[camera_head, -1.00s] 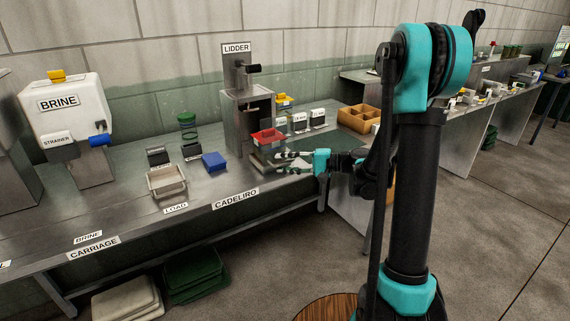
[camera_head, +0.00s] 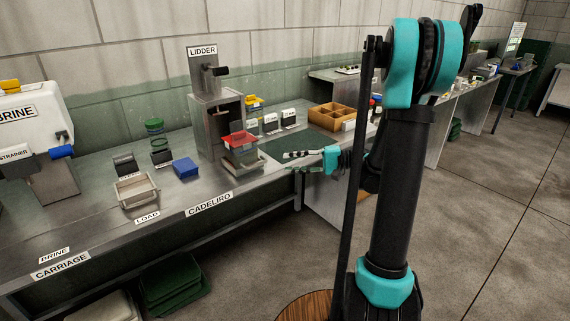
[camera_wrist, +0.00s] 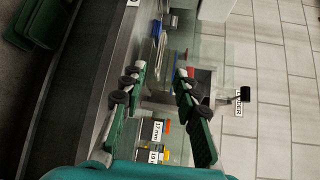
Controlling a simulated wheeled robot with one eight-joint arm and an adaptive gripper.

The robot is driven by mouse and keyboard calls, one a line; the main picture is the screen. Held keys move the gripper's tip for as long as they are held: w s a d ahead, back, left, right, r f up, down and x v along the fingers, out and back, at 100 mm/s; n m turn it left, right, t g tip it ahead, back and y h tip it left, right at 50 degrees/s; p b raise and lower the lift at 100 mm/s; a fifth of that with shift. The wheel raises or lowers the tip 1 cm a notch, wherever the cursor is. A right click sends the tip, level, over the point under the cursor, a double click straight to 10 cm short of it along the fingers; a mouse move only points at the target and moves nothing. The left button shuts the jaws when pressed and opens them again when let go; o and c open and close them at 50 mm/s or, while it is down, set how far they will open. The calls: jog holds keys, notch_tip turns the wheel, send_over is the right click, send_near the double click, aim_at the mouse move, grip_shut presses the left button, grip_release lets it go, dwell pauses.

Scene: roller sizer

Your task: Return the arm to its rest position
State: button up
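My gripper (camera_head: 287,162) is at the right of the bench, with its fingers pointing left. Its two fingers stand apart with nothing held between them; they also show spread in the wrist view (camera_wrist: 161,72). A red tray (camera_head: 240,140) sits on a stack of pale containers (camera_head: 243,161) on the bench, left of the fingertips and apart from them. My arm rises on the right side of the head view, bent at the turquoise joint, with the forearm partly hidden behind my own upright link.
The metal bench (camera_head: 90,222) runs along the wall. The lidder (camera_head: 216,120) stands behind the red tray. A wooden divided box (camera_head: 333,117) is behind the gripper. A beige tray (camera_head: 136,192) and a blue block (camera_head: 186,168) lie to the left. Open floor (camera_head: 500,220) is on the right.

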jog(key=shift+s, duration=0.1)
jog(key=s+f+h, duration=0.8)
jog(key=s+f, duration=0.1)
jog(key=s, duration=0.1)
jog(key=s+d+f+n+t+h, duration=0.1)
jog(key=s+d+f+n+h, duration=0.2)
jog(key=s+d+f+h, duration=0.2)
jog(key=s+d+h, duration=0.3)
jog(key=s+d, duration=0.1)
jog(key=d, duration=0.2)
jog(key=shift+s+f+n, duration=0.3)
jog(key=shift+s, duration=0.1)
